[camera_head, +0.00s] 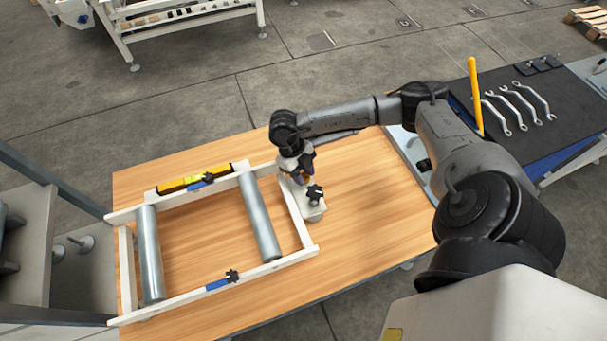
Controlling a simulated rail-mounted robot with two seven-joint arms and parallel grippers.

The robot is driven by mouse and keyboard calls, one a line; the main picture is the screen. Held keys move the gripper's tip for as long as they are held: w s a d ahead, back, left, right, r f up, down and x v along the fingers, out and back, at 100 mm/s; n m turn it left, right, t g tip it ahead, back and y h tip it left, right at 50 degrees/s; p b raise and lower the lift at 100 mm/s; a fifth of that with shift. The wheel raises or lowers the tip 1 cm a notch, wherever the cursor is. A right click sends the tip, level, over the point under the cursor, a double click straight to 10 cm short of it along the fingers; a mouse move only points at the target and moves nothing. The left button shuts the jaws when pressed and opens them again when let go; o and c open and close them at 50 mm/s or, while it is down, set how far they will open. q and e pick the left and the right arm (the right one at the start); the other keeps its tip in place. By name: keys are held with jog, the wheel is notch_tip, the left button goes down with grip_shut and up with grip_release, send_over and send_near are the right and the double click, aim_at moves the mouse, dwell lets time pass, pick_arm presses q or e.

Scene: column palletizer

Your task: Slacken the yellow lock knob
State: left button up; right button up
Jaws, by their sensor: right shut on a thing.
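My right gripper (299,178) points down at the white bracket (313,212) on the right end of the white roller frame. It is shut on what appears to be the yellow lock knob, which the fingers almost fully hide; only a small yellowish patch shows between them. A black knob (314,193) stands on the same bracket, just right of the fingers. My left gripper is not in view.
The white frame (285,262) with two steel rollers (260,217) lies on the wooden table (375,215). A yellow level (182,185) lies along its far rail. Blue clamps with black knobs (232,276) sit on both rails. Several wrenches (520,105) lie on a dark mat at right.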

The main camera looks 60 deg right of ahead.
jog(key=n+b, duration=0.1)
jog(key=n, duration=0.1)
jog(key=n+h, duration=0.1)
jog(key=n, duration=0.1)
jog(key=shift+a+h+b, duration=0.1)
jog(key=shift+h+b, duration=0.2)
jog(key=shift+b, duration=0.05)
jog(key=shift+n, duration=0.4)
jog(key=shift+n+h, duration=0.3)
jog(key=o, duration=0.8)
jog(key=shift+c, duration=0.2)
jog(key=shift+o, duration=0.9)
